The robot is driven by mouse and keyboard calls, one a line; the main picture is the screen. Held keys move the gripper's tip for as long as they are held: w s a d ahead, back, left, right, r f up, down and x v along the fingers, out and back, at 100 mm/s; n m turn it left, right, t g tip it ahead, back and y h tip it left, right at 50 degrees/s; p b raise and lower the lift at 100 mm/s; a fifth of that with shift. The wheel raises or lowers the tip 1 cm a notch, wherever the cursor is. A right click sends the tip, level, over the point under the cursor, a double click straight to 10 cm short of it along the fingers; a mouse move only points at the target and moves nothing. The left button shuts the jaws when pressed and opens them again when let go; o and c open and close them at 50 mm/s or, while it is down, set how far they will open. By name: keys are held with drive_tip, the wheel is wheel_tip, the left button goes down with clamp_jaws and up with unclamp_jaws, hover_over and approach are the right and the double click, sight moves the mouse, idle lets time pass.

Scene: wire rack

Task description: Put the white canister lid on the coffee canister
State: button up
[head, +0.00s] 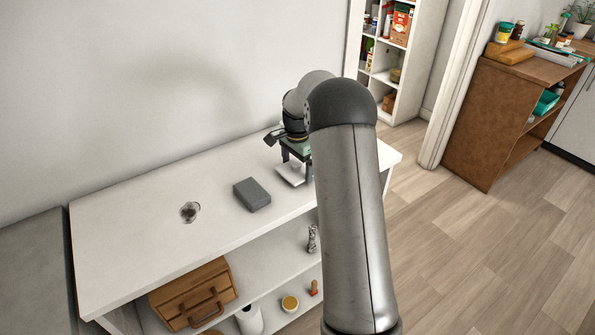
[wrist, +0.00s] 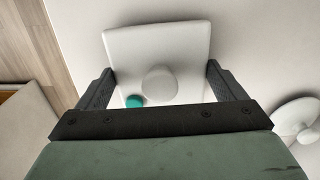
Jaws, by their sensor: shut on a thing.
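The white canister lid (wrist: 150,48) is a square plate with rounded corners and a round knob in its middle. In the wrist view it lies between the two dark fingers of my gripper (wrist: 161,86), which is shut on it. In the head view the lid (head: 291,174) shows below my gripper, over the right part of the white tabletop. I cannot tell its exact height. A small clear vessel with brown contents (head: 189,212) stands on the left of the tabletop. I cannot tell whether it is the coffee canister. My arm hides part of the table.
A grey box (head: 252,194) lies on the white table (head: 130,235), between the vessel and my gripper. A wooden drawer box (head: 193,294) and small items are on lower shelves. A pale round object (wrist: 297,118) is at the wrist view's right edge. The table's left is mostly clear.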

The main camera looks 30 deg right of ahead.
drive_tip(key=shift+r, duration=0.2)
drive_tip(key=shift+r+p, duration=0.55)
drive_tip(key=shift+r, duration=0.2)
drive_tip(key=shift+r, duration=0.1)
drive_tip(key=shift+r+p, duration=1.55)
drive_tip(key=shift+r, duration=0.9)
